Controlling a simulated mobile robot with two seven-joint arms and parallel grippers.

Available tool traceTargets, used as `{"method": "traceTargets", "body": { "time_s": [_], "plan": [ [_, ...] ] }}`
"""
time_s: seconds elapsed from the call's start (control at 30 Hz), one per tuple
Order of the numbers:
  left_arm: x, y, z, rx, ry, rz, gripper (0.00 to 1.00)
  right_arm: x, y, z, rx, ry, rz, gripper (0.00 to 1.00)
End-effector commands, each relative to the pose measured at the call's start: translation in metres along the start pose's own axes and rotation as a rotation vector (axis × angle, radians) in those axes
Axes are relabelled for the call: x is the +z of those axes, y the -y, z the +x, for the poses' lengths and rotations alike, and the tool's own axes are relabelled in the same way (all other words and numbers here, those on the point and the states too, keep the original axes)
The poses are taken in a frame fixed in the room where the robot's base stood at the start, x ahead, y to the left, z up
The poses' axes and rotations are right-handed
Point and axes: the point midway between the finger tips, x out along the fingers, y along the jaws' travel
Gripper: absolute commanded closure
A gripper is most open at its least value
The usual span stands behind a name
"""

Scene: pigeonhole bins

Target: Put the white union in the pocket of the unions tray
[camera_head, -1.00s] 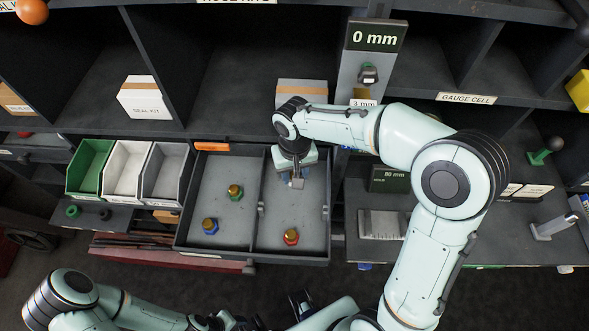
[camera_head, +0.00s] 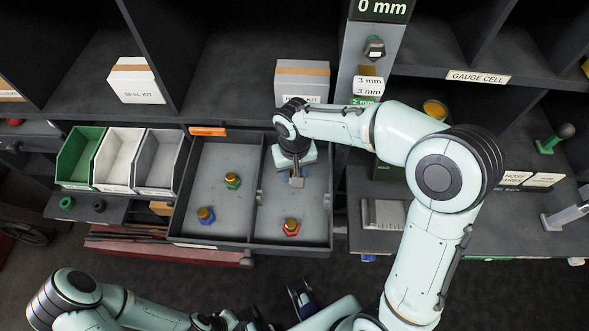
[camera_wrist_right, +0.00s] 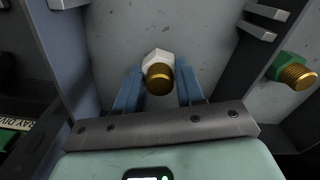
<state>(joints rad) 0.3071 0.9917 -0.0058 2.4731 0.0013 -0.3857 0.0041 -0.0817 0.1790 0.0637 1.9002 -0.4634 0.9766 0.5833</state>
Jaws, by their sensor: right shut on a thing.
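The white union (camera_wrist_right: 157,60), a white hex body with a brass threaded end, is in my right gripper, between its blue fingers in the right wrist view (camera_wrist_right: 159,88). In the head view my right gripper (camera_head: 297,180) points down over the right compartment of the open grey drawer (camera_head: 212,242) and hides the union. I cannot tell whether the union touches the drawer floor. My left gripper (camera_head: 303,299) is low at the bottom centre, and its finger gap is unclear. I cannot make out a labelled unions tray.
The drawer also holds a green-based union (camera_head: 232,181), a blue-based one (camera_head: 206,216) and a red-based one (camera_head: 291,227). A divider splits the drawer. Green, white and grey bins (camera_head: 117,160) stand to its left. A grey box (camera_head: 302,80) is on the shelf behind.

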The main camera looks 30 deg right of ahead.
Motion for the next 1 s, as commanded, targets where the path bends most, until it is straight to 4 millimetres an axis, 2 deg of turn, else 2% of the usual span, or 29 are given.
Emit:
{"method": "traceTargets", "body": {
  "time_s": [0.43, 0.47, 0.53, 1.0],
  "plan": [
    [0.0002, 0.0026, 0.0071, -0.001, 0.002, -0.001, 0.57, 0.0001, 0.0001, 0.0098, 0.0, 0.0, 0.0, 0.98],
    [0.0002, 0.0025, 0.0068, -0.001, 0.002, -0.001, 0.57, 0.0001, 0.0001, 0.0094, 0.0, 0.0, 0.0, 0.56],
    [0.0002, 0.0024, 0.0064, -0.001, 0.002, -0.001, 0.57, 0.0001, 0.0, 0.009, 0.0, 0.0, 0.0, 0.33],
    [0.0001, 0.0006, 0.0016, 0.0, 0.001, 0.0, 0.57, 0.0002, -0.0001, 0.0029, 0.0, 0.0, 0.0, 0.32]
  ]
}}
